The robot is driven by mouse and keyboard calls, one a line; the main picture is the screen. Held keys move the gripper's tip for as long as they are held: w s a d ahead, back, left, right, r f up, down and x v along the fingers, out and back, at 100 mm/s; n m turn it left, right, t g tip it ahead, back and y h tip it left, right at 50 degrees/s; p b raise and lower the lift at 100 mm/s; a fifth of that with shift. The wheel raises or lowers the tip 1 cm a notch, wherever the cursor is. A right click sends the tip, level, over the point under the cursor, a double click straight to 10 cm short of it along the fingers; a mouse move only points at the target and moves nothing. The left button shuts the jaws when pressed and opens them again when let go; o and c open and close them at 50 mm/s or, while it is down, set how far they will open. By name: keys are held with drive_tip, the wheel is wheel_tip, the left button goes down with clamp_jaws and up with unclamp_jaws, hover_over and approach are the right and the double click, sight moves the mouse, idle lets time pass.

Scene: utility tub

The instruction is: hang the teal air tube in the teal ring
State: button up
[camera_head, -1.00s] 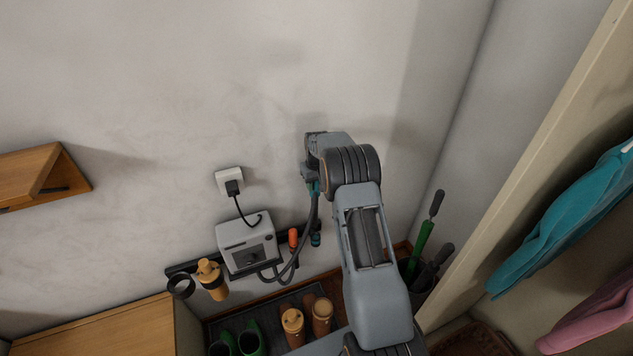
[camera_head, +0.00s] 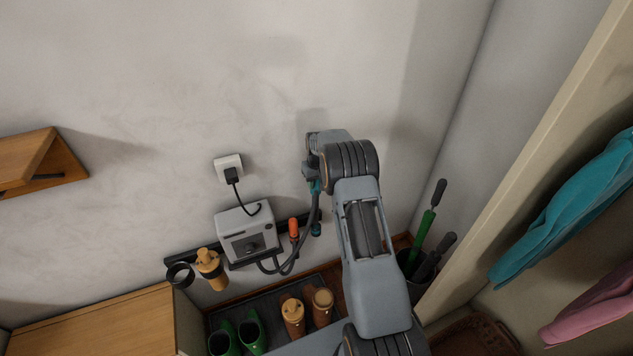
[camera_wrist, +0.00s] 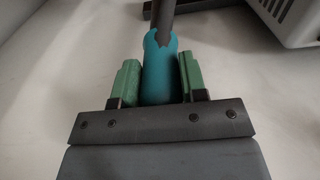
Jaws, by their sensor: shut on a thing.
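The teal air tube (camera_wrist: 159,75) has a teal end piece on a dark grey hose. My gripper (camera_wrist: 157,82) is shut on that teal end, with a green finger pad on each side of it. In the head view the teal end (camera_head: 315,187) shows beside my wrist, in front of the wall, and the hose hangs down from it to the grey box. The teal ring (camera_head: 317,229) is on the dark wall rail, a little below the held tube end and apart from it. My forearm passes close on its right, and its opening is hard to make out.
The grey box (camera_head: 248,232) hangs on the rail (camera_head: 183,262), plugged into a wall socket (camera_head: 228,167). An orange piece (camera_head: 293,230) sits left of the teal ring. A yellow-orange bottle (camera_head: 211,267) and a dark ring (camera_head: 180,275) are further left. Boots stand below.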

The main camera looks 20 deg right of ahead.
sight(316, 202)
idle(0.9)
wheel_tip(316, 202, down, 13)
drive_tip(key=b, duration=1)
idle(5.5)
